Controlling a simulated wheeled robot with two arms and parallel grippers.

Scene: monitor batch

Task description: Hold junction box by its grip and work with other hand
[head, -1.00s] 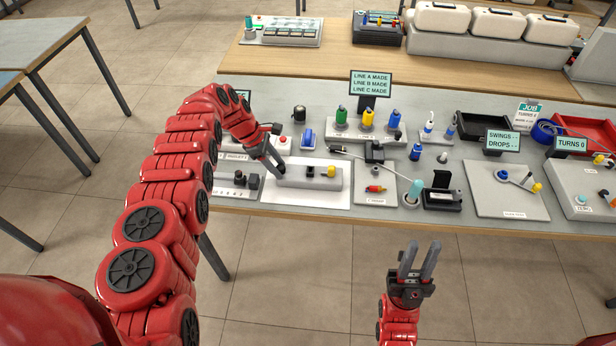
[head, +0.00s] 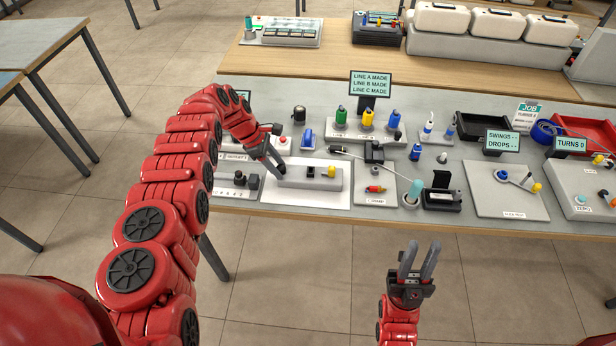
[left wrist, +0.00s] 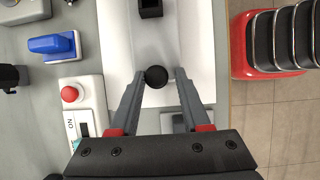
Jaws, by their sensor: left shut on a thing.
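The junction box (head: 322,185) is a long grey box lying on a white mat (head: 335,202) near the table's front edge. It carries a black part and a yellow part on top. My left gripper (head: 277,168) is at its left end, shut on the grip, a round black knob that shows between the fingertips in the left wrist view (left wrist: 156,77). The fingers partly hide the box's left end in the head view. My right gripper (head: 419,259) is open and empty, in front of the table and away from the box.
A panel with a red button (head: 282,141) and a blue part (head: 308,138) stand behind the box. Display signs (head: 370,84) stand further back.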

